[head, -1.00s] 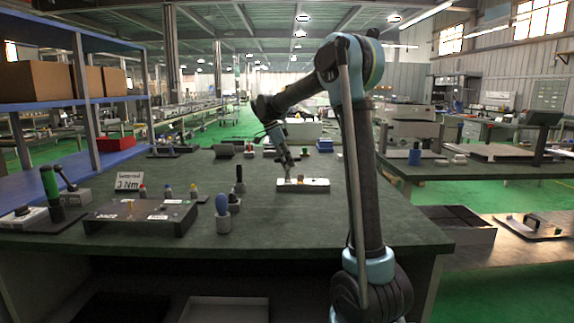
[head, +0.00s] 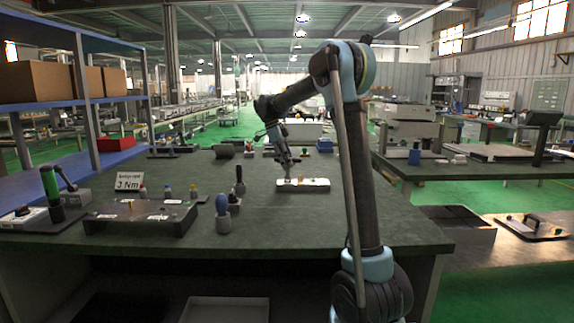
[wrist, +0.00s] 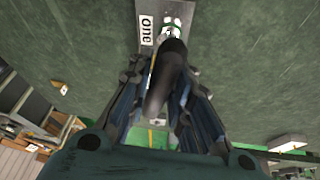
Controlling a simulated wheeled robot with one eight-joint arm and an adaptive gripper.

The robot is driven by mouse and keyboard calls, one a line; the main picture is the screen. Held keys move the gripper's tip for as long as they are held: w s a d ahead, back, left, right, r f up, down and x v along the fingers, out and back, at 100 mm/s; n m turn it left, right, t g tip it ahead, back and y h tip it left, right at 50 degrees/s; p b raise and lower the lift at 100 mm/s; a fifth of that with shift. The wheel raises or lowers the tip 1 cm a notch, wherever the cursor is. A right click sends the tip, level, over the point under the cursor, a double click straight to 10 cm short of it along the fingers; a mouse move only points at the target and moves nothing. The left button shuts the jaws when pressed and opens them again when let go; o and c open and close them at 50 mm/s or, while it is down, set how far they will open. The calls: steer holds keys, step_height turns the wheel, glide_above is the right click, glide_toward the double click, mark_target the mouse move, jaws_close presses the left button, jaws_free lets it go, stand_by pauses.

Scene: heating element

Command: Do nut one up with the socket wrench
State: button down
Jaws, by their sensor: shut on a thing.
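My gripper (head: 287,162) is shut on a dark-handled tool, which I take to be the socket wrench (wrist: 170,75); its handle shows between the fingers in the wrist view. In the head view the gripper is tilted down over the left end of a pale block (head: 308,184), the heating element. In the wrist view a grey plate carries a white label reading "one" (wrist: 147,29), beside the tool's far end. Nut one is not visible; the tool and fingers cover that area. I cannot tell whether the socket sits on the nut.
A dark raised plate (head: 140,213) with small bottles behind it stands at the left, with a "3 Nm" sign (head: 130,181). A green-handled tool (head: 51,190) stands at far left. The bench right of the block is clear.

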steer(key=shift+r, duration=1.1)
steer(key=shift+n+t, duration=0.8)
steer(key=shift+n, duration=1.2)
steer(key=shift+s+n, duration=0.1)
steer(key=shift+n, duration=0.4)
steer(key=n+t, duration=0.1)
steer(key=n, duration=0.2)
steer(key=shift+t, duration=0.3)
